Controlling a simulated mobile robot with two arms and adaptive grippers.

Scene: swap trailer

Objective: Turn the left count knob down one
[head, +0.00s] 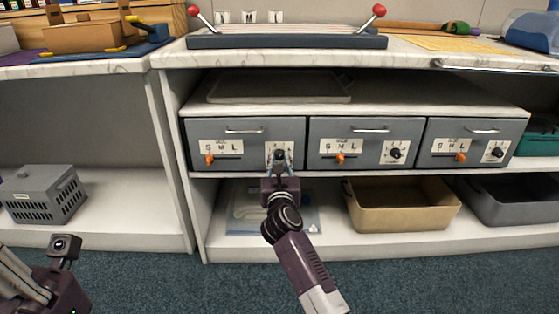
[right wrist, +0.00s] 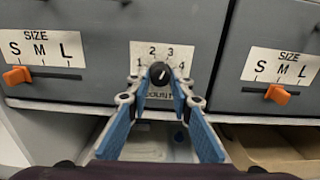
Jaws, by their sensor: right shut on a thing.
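The left count knob (head: 280,155) is a small black dial on the left grey drawer (head: 220,130). In the right wrist view the knob (right wrist: 160,73) sits on a white plate (right wrist: 175,55) numbered 1 to 4. Its white mark points up and slightly right, around between 2 and 3. My right gripper (head: 280,166) reaches it from below, its blue-padded fingers (right wrist: 161,84) shut on the knob, one on each side. Part of my left arm shows at the lower left; its fingers are out of view.
Two more grey drawers with count knobs (head: 396,154) (head: 497,152) stand to the right. Orange size sliders (right wrist: 18,75) (right wrist: 277,94) flank the knob. A tan bin (head: 402,222) and a grey bin (head: 512,215) are on the shelf below. A grey vented box (head: 42,203) stands left.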

